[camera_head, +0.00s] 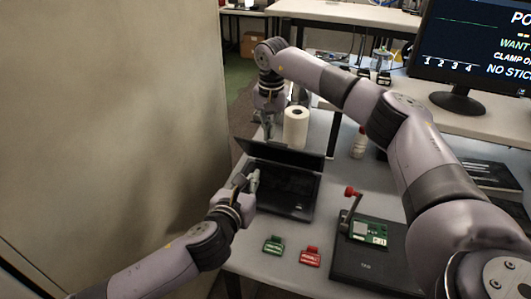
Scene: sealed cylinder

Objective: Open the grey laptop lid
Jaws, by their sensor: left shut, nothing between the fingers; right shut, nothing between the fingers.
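The laptop stands on the grey table left of centre, dark in this view. Its lid (282,154) is raised at the far side, above the dark keyboard base (285,190). My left gripper (254,181) is shut and empty at the laptop's left side, covering part of the base's left edge. My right gripper (267,134) is shut and empty, pointing down by the lid's upper left edge. I cannot tell whether either gripper touches the laptop.
A white paper roll (295,127) stands behind the lid. A green tag (273,245) and a red tag (310,257) lie in front. A dark board with a red-knobbed clamp (350,192) and green circuit board (368,231) is at right. A beige partition (110,130) rises at left.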

